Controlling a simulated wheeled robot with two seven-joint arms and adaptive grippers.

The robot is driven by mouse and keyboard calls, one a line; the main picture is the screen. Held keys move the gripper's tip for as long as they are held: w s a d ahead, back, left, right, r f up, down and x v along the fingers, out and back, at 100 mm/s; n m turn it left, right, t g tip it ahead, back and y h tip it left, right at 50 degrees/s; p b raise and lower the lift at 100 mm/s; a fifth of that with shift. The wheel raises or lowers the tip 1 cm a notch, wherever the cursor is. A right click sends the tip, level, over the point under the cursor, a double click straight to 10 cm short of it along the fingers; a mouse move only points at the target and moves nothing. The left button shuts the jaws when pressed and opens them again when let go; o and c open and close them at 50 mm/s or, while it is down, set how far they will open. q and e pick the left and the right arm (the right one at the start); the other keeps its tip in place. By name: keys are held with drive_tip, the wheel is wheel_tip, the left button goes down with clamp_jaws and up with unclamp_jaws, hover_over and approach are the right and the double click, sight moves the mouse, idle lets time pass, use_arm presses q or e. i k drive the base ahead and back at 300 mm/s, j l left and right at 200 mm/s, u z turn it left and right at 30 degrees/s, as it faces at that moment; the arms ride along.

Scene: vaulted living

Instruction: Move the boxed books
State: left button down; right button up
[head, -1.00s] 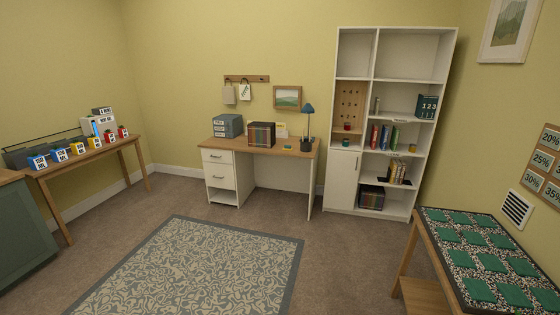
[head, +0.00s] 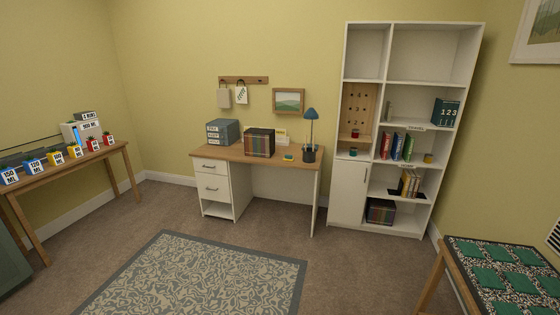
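A dark box of books (head: 259,142) with several coloured spines stands on the desk (head: 222,152), near its middle. A similar dark box of books (head: 380,211) stands on the bottom shelf of the white bookcase (head: 347,190). Several loose books (head: 397,146) stand upright on a middle shelf, and more books (head: 410,183) stand on the shelf below. Neither of my grippers shows in the head view.
A patterned rug (head: 205,275) lies on the open carpet before the desk. A side table with labelled boxes (head: 35,166) stands at the left. A green-tiled table (head: 500,268) is at the lower right.

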sight(260, 142)
drive_tip(key=i, duration=3.4)
drive_tip(key=z, duration=0.4)
drive_tip(key=i, duration=0.2)
